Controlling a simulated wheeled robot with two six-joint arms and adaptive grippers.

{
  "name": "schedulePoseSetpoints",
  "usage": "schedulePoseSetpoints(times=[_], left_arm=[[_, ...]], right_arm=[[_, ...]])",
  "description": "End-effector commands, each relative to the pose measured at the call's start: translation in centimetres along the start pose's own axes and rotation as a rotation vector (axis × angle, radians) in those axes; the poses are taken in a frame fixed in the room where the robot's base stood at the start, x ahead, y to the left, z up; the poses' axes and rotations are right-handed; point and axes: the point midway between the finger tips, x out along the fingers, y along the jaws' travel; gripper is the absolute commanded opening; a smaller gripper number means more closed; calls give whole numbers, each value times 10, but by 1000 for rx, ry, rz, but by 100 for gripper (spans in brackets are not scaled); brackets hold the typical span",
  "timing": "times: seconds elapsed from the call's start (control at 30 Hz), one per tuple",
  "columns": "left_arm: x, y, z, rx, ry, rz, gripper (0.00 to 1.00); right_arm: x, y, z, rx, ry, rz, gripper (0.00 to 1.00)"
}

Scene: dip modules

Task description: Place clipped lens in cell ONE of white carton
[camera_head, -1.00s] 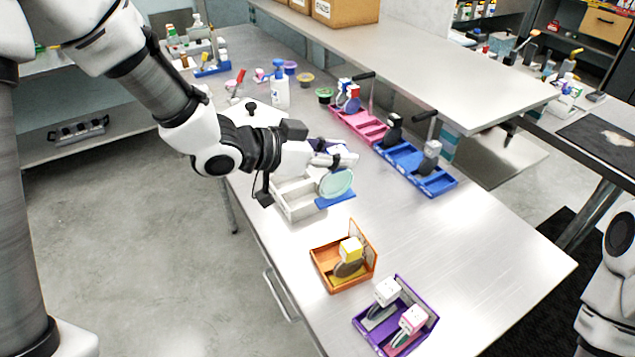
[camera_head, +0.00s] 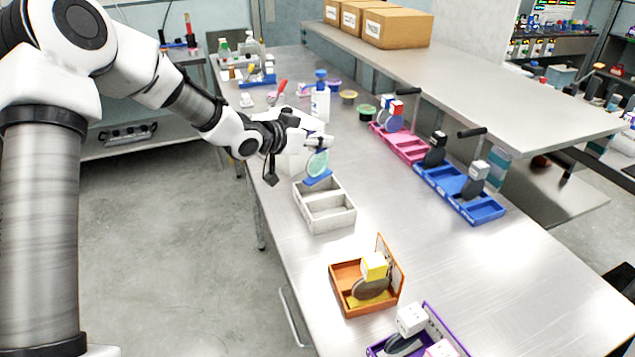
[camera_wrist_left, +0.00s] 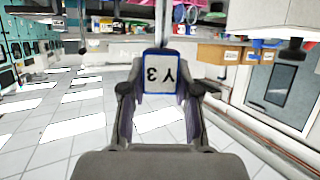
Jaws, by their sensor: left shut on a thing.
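My left gripper (camera_head: 322,143) is shut on a blue-and-white clip block (camera_wrist_left: 160,74), which reads Y3 upside down in the left wrist view. Below the fingers in the head view hangs the clipped lens (camera_head: 317,163), a pale green disc with a flat blue piece (camera_head: 318,178) at its lower edge. The lens is above or just behind the far end of the white carton (camera_head: 331,225); I cannot tell if they touch. The carton is open, with empty cells facing me. Its far end is partly hidden, and no cell label is readable. My right gripper is out of view.
An orange box (camera_head: 338,283) with a yellow-topped lens and a purple box (camera_head: 440,325) stand nearer. A pump bottle (camera_head: 320,100) stands behind the gripper. Bare table lies right of the carton.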

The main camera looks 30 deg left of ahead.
Motion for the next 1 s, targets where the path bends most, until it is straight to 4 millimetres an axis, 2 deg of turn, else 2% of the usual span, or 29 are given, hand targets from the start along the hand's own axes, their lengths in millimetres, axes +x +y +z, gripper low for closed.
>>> schedulePoseSetpoints(times=[0.03,0.37,0.7,0.73,0.8,1.0], left_arm=[[4,0,12,-2,-4,1,0],[23,0,56,0,-2,1,0],[25,0,62,1,1,0,0],[25,0,61,1,1,0,37],[25,0,60,1,1,0,55],[25,0,60,1,1,0,55]], right_arm=[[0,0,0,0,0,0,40],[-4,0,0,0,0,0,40],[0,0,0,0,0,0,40],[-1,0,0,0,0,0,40],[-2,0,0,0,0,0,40],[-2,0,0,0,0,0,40]])
